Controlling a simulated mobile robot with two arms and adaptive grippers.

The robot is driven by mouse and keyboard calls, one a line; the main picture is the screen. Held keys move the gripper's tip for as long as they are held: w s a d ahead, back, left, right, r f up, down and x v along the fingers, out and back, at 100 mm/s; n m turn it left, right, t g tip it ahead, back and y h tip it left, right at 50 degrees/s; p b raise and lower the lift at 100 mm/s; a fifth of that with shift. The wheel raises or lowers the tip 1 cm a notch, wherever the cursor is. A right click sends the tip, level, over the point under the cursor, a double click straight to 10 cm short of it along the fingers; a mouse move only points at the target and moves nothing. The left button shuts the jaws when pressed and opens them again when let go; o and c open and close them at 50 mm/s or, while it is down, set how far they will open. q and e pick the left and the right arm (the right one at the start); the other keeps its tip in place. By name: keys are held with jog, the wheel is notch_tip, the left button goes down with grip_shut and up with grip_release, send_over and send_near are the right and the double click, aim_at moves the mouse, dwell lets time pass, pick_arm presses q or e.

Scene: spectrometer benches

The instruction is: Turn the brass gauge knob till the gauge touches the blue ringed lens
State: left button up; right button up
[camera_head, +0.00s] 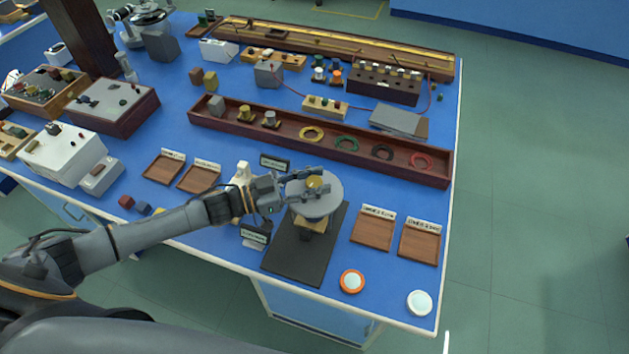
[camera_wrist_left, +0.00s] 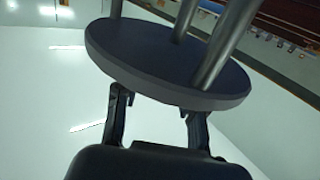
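The gauge (camera_head: 328,200) is a round grey disc on legs above a dark base plate (camera_head: 290,250). Its brass knob (camera_head: 315,183) stands on top of the disc. My left gripper (camera_head: 318,182) reaches in from the left, with one finger on each side of the knob; I cannot tell whether they touch it. The left wrist view shows the disc's underside (camera_wrist_left: 165,60) and metal legs, and my left gripper's fingers (camera_wrist_left: 158,105) apart beyond its edge; the knob is hidden there. I cannot make out the blue ringed lens. My right gripper is not in view.
An orange-ringed white disc (camera_head: 352,282) and a plain white disc (camera_head: 419,303) lie at the front right. Small wooden trays (camera_head: 373,231) with labels flank the gauge. A long wooden tray (camera_head: 350,160) with coloured rings lies behind. Blue tabletop (camera_head: 395,280) is free around the discs.

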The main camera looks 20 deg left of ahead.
pick_arm(q)
jog(key=shift+o, duration=1.3)
jog(key=shift+s+a, duration=0.1)
jog(key=shift+a, duration=0.05)
jog(key=v, duration=1.1)
jog(key=shift+s+a, duration=0.2)
jog(key=shift+a, duration=0.1)
